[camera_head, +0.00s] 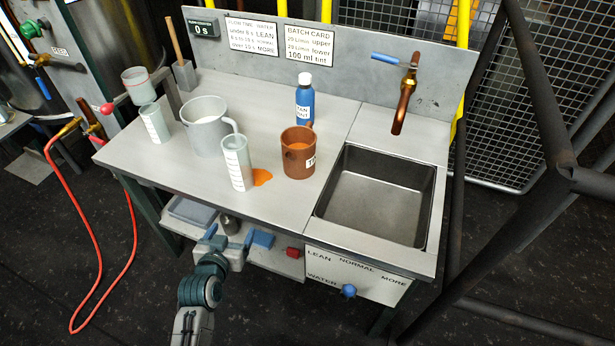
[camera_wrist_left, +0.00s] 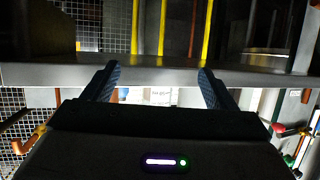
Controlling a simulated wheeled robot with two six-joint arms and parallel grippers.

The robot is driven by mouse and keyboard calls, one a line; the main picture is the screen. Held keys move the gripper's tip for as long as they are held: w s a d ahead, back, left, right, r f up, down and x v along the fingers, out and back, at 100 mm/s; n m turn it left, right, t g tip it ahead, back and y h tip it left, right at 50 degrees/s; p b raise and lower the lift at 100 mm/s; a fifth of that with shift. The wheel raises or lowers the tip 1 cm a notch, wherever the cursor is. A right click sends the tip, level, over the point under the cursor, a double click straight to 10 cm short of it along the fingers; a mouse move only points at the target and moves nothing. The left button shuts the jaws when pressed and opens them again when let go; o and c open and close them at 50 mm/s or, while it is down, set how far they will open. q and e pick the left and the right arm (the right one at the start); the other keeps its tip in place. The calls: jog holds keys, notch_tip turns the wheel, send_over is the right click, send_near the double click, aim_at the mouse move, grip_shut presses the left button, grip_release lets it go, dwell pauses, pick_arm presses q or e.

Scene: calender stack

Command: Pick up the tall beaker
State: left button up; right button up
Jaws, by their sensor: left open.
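Another, shorter-looking marked beaker (camera_head: 153,124) stands at the left of the bench. My left gripper (camera_head: 236,238) is in front of the bench, below its top and apart from the tall beaker. Its two blue fingers are spread with nothing between them, as the left wrist view (camera_wrist_left: 155,84) also shows. The beaker cannot be made out in the wrist view. My right gripper is not in view.
A grey jug (camera_head: 205,128) stands behind the tall beaker. A brown mug (camera_head: 298,155) and a blue bottle (camera_head: 305,104) are to its right. The sink (camera_head: 380,195) is at the right. The bench edge (camera_wrist_left: 160,75) crosses the wrist view beyond my fingers.

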pick_arm(q)
notch_tip(320, 180, up, 4)
jog(key=t, duration=0.3)
send_near(237, 173)
jog(key=f, duration=0.2)
jog(key=shift+n+t+y, duration=0.4)
jog(key=shift+t, duration=0.3)
jog(key=w, duration=0.2)
jog(key=w+r, duration=0.1)
jog(key=w, duration=0.4)
jog(key=shift+d+r, duration=0.15)
jog(key=shift+d, duration=0.1)
jog(key=w, duration=0.2)
jog(key=w+p, duration=0.1)
jog(key=w, duration=0.3)
jog(key=shift+d+f, duration=0.15)
jog(key=shift+f, duration=0.2)
jog(key=shift+s, duration=0.1)
jog(key=c, duration=1.1)
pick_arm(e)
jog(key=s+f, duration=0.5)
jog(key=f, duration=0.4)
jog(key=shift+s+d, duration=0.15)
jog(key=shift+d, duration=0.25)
pick_arm(q)
jog(key=shift+r, duration=0.1)
jog(key=shift+c, duration=0.2)
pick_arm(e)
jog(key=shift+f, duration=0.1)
